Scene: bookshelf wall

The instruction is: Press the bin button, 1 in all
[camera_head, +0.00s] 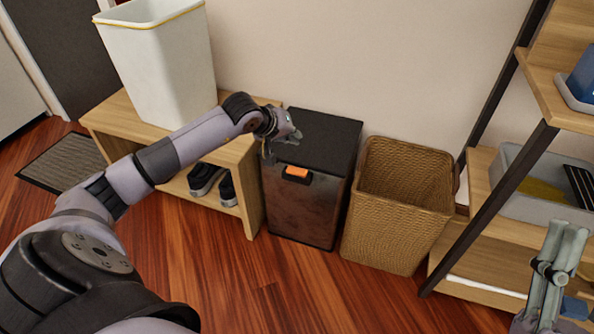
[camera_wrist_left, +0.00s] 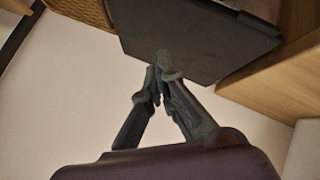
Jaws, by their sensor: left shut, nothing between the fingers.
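The dark bin (camera_head: 312,205) stands on the floor against the wall, with a flat black lid (camera_head: 325,133) that looks shut. Its orange button (camera_head: 296,172) is on the upper front face. In the left wrist view the fingertips (camera_wrist_left: 160,78) meet in front of the dark lid (camera_wrist_left: 200,42); the button does not show there. My right gripper (camera_head: 562,255) is at the lower right, away from the bin.
A wicker basket (camera_head: 400,225) stands right of the bin. A wooden bench (camera_head: 253,190) with shoes and a white bin (camera_head: 160,65) is on the left. A shelf rack (camera_head: 500,190) stands on the right. The wooden floor in front is clear.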

